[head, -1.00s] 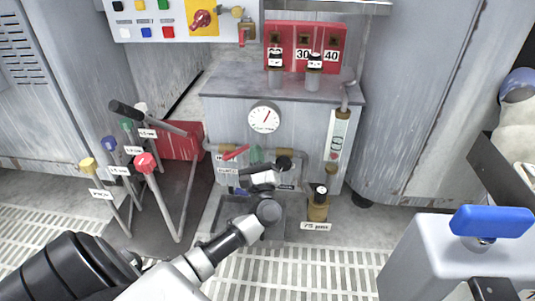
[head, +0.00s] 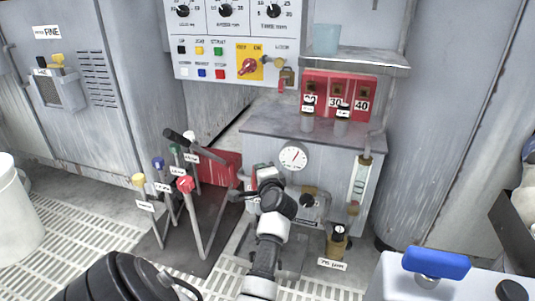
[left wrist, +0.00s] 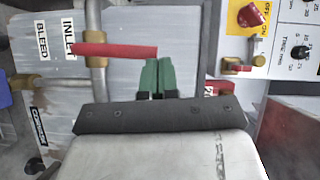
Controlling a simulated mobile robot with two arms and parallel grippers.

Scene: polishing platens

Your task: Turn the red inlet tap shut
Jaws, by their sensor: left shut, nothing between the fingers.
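The red inlet tap (left wrist: 115,50) is a flat red lever on a brass valve, beside the INLET label (left wrist: 68,38) in the left wrist view. Its lever reaches across the grey panel toward the picture's right. My left gripper (left wrist: 158,76) has green fingertips, shut together with nothing between them. The tips are at the lever's free end, just below it in that picture; I cannot tell whether they touch. In the head view my left gripper (head: 263,175) is in front of the cabinet's lower pipework and hides most of the tap. My right gripper is not in view.
Levers with coloured knobs (head: 185,184) stand left of my arm. A gauge (head: 293,157) sits above the pipework. A blue handle (head: 436,263) is at the lower right.

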